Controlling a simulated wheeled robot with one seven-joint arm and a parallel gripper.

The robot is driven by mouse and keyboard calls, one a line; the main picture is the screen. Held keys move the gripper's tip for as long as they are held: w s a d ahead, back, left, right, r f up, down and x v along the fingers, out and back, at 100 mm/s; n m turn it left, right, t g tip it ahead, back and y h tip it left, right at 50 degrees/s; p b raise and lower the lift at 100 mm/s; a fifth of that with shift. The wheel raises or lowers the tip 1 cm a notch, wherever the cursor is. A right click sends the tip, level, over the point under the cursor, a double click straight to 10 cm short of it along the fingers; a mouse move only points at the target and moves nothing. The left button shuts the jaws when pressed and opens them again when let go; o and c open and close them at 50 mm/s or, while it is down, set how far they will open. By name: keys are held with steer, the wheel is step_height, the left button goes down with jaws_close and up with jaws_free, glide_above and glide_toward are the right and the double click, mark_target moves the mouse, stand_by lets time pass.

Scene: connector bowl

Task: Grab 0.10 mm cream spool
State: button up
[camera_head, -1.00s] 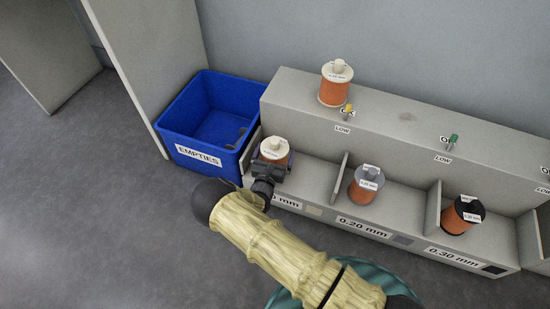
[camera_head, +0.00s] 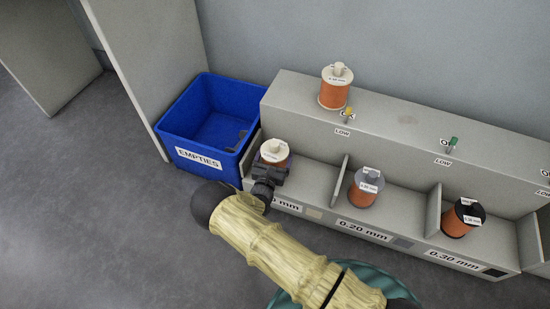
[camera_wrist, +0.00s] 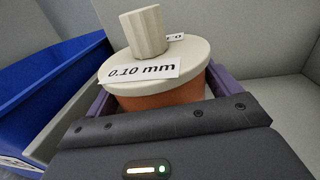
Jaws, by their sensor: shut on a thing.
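The 0.10 mm cream spool (camera_head: 274,150) has a cream top with a knob and orange winding. It stands in the leftmost bay of the grey rack. In the wrist view the spool (camera_wrist: 155,68) shows its "0.10 mm" label up close. My gripper (camera_head: 268,172) is at the spool's near side, with its fingers (camera_wrist: 216,80) on both sides of the spool, shut on it. The fingertips are hidden behind the spool. The spool looks upright in the bay; whether its base touches the floor of the bay is hidden.
A blue bin (camera_head: 172,142) marked EMPTIES stands just left of the bay. Another cream-topped spool (camera_head: 335,88) stands on the rack's upper ledge (camera_head: 300,92). A grey-topped spool (camera_head: 366,188) and a black-topped spool (camera_head: 461,219) stand in bays to the right, behind dividers (camera_head: 339,178).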

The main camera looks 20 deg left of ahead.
mark_target(275, 144)
steer(key=shift+r, duration=0.2)
step_height(275, 144, up, 10)
steer(key=p, duration=0.6)
steer(key=shift+p, duration=0.3)
steer(key=shift+f, duration=0.1)
